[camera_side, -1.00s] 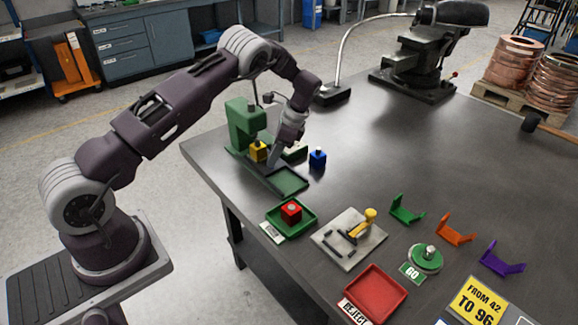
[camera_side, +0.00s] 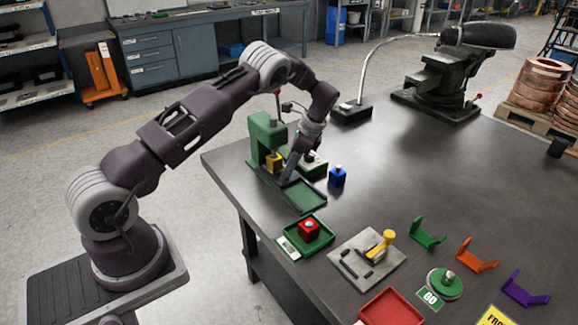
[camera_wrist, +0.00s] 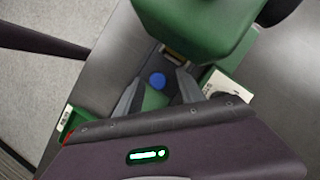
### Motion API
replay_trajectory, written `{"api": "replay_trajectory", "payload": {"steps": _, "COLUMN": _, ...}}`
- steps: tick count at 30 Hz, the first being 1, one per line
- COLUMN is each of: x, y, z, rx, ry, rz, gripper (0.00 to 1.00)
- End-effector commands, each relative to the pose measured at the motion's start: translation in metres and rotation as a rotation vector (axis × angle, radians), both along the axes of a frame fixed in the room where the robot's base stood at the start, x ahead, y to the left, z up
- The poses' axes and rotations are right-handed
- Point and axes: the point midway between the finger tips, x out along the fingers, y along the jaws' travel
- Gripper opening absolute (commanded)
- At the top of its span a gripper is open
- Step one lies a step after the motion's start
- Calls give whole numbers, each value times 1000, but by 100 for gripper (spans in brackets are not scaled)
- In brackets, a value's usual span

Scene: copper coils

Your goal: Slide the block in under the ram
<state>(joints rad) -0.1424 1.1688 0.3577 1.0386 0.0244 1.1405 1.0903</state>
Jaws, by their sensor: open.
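The green press with the ram (camera_side: 267,138) stands at the table's far left corner; its green head (camera_wrist: 200,25) fills the top of the wrist view. A yellow block (camera_side: 273,162) stands at the press, just beside my gripper (camera_side: 287,177). A blue block (camera_side: 337,177) with a knob stands right of the press, and a red block (camera_side: 309,231) sits in a green tray. My gripper (camera_wrist: 156,92) is open and low by the press bed. A blue round spot (camera_wrist: 157,81) shows between and beyond the fingers; I cannot tell what it is. The wrist view does not clearly show the yellow block.
A grey plate with a yellow-handled clamp (camera_side: 384,242), a red tray (camera_side: 391,309) and coloured brackets lie farther right.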

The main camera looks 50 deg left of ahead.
Motion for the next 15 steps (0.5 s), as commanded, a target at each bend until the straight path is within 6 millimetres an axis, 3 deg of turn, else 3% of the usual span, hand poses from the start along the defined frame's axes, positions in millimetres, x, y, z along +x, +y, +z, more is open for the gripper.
{"api": "replay_trajectory", "payload": {"steps": 7, "x": 14, "y": -13, "z": 46, "rx": 2, "ry": -5, "rz": -2, "gripper": 46}}
{"api": "replay_trajectory", "payload": {"steps": 15, "x": 16, "y": -16, "z": 57, "rx": 1, "ry": -1, "rz": -1, "gripper": 46}}
